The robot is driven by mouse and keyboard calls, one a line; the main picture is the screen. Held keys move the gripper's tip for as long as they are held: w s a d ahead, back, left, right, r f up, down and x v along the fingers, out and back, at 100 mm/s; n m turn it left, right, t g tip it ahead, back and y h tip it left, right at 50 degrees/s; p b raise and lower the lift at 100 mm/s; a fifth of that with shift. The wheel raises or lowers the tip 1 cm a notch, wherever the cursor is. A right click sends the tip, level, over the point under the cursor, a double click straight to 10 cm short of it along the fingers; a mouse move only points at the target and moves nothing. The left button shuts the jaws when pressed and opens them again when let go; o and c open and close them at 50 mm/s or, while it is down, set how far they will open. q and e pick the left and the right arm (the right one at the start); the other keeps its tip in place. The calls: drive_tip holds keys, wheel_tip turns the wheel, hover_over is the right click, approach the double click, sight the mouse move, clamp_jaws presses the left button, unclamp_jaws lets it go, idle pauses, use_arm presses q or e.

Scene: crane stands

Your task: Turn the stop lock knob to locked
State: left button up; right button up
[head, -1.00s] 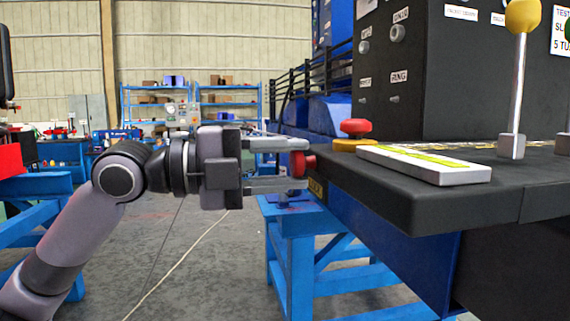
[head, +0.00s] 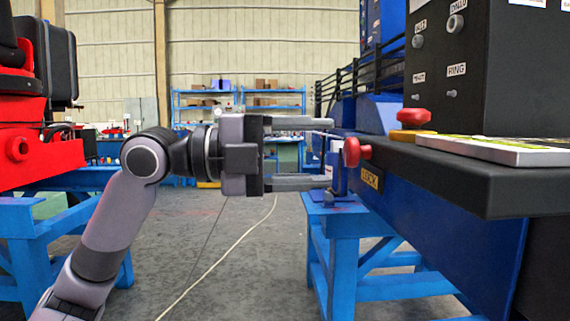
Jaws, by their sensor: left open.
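The red lock knob (head: 353,152) sticks out from the left side of the console, under the edge of its black top. A yellow plate reading LOCK (head: 370,178) is beside it, on the blue side panel. My left gripper (head: 331,153) is open and empty, its two fingers one above the other and pointing right at the knob. The knob is just beyond the fingertips, with a small gap between. Which setting the knob stands at cannot be told. My right gripper is not in view.
A red mushroom button (head: 413,118) on a yellow base and a pale plate (head: 490,150) are on the console's black top (head: 450,180). A blue stand (head: 343,260) supports it. Red machinery (head: 25,130) is at left.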

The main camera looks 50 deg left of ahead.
use_arm(q)
drive_tip(key=b+v, duration=0.1)
drive_tip(key=v, duration=0.2)
drive_tip(key=shift+s+a, duration=0.1)
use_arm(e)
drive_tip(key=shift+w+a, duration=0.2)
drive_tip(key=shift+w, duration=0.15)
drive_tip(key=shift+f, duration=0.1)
